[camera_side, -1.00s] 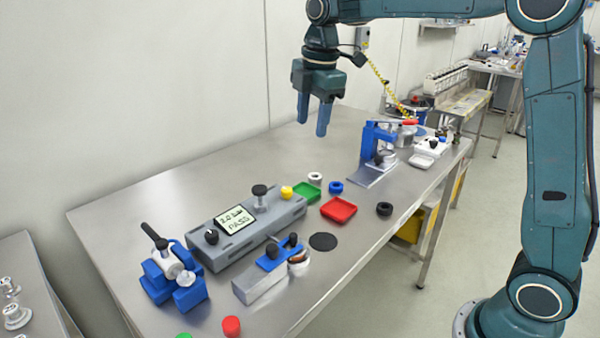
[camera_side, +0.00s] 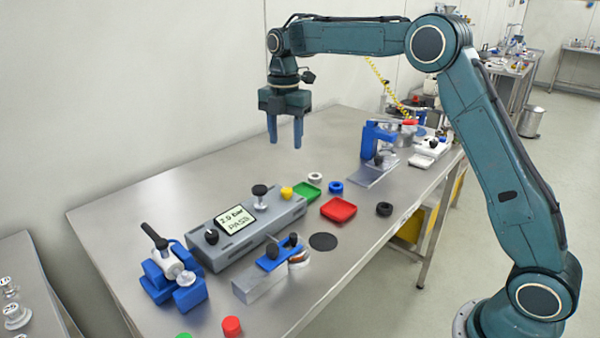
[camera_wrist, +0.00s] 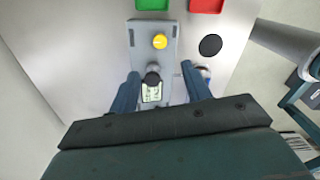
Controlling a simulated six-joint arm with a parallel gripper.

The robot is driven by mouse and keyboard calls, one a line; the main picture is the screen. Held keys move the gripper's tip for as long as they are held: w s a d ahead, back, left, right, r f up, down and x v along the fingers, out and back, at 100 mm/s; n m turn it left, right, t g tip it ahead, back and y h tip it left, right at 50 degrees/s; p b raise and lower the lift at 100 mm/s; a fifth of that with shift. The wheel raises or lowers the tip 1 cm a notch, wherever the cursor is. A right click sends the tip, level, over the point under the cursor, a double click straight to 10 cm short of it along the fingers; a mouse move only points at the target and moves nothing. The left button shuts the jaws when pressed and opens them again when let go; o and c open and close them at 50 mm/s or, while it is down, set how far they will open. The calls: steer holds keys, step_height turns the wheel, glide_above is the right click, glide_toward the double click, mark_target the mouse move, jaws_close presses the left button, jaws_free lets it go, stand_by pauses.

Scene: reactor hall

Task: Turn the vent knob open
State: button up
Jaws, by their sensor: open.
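A grey test box (camera_side: 235,240) lies on the steel table; its display reads "2.0 bar PASS". A black knob with a pale mark (camera_side: 211,237) sits at its near left end. A black-topped silver post (camera_side: 259,194) and a yellow button (camera_side: 287,193) are toward its other end. I cannot tell for certain which is the vent knob. My gripper (camera_side: 285,138) is open and empty, fingers down, well above the table. In the wrist view the black-topped post (camera_wrist: 152,77) and the yellow button (camera_wrist: 160,41) show around the space between the fingers; the marked knob is hidden there.
A blue clamp fixture (camera_side: 172,270) stands left of the box, and a silver block with a blue clamp (camera_side: 265,276) in front. Red (camera_side: 338,209) and green (camera_side: 306,191) trays and a blue press (camera_side: 377,150) stand to the right. The back left of the table is clear.

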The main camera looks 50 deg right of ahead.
mark_target(287, 189)
step_height(287, 189, down, 14)
steer(key=shift+r, duration=0.25)
stand_by(0.4)
steer(key=c, duration=1)
